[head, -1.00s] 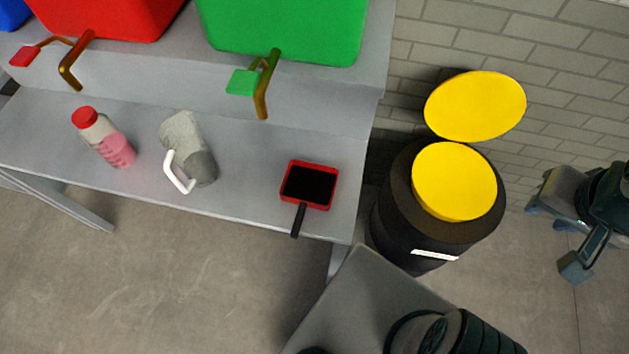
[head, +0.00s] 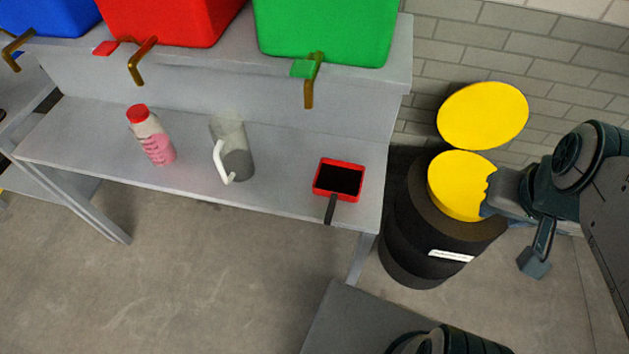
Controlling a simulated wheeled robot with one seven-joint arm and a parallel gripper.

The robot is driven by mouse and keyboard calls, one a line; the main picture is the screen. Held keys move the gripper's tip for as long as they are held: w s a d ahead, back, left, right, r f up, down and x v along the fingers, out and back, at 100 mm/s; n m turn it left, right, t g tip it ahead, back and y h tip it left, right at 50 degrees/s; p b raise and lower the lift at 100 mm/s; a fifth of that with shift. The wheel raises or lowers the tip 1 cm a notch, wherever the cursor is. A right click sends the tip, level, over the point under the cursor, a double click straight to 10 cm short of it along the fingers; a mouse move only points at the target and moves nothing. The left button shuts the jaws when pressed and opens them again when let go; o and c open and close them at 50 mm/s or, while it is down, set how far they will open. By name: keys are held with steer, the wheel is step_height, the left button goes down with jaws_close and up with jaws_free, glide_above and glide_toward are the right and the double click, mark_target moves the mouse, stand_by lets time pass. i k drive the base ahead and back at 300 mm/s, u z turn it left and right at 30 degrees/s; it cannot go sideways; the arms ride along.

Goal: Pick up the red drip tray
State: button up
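The red drip tray (head: 317,181) lies on the lower shelf of the grey bench, near its right end. It has a red rim, a black inside and a dark handle pointing over the shelf's front edge. My gripper (head: 487,197) is at the right, in front of the yellow-topped black drum and well apart from the tray. Its fingers are small and seen edge-on, so I cannot tell whether they are open. I see nothing held in it.
A clear jug (head: 236,150) and a pink bottle with a red cap (head: 154,140) stand left of the tray. Red (head: 175,22), green (head: 325,30) and blue (head: 55,15) containers with taps sit above. The black drum (head: 415,230) with its yellow lid up (head: 483,114) stands right of the bench.

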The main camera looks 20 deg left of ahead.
mark_target(335, 180)
steer(key=u, duration=2.6)
steer(key=k, duration=0.9)
steer(key=z, duration=1)
steer(key=i, duration=1)
steer(key=z, duration=0.05)
steer(key=k, duration=0.3)
steer(key=u, duration=0.65)
steer(key=i, duration=0.25)
steer(key=z, duration=0.6)
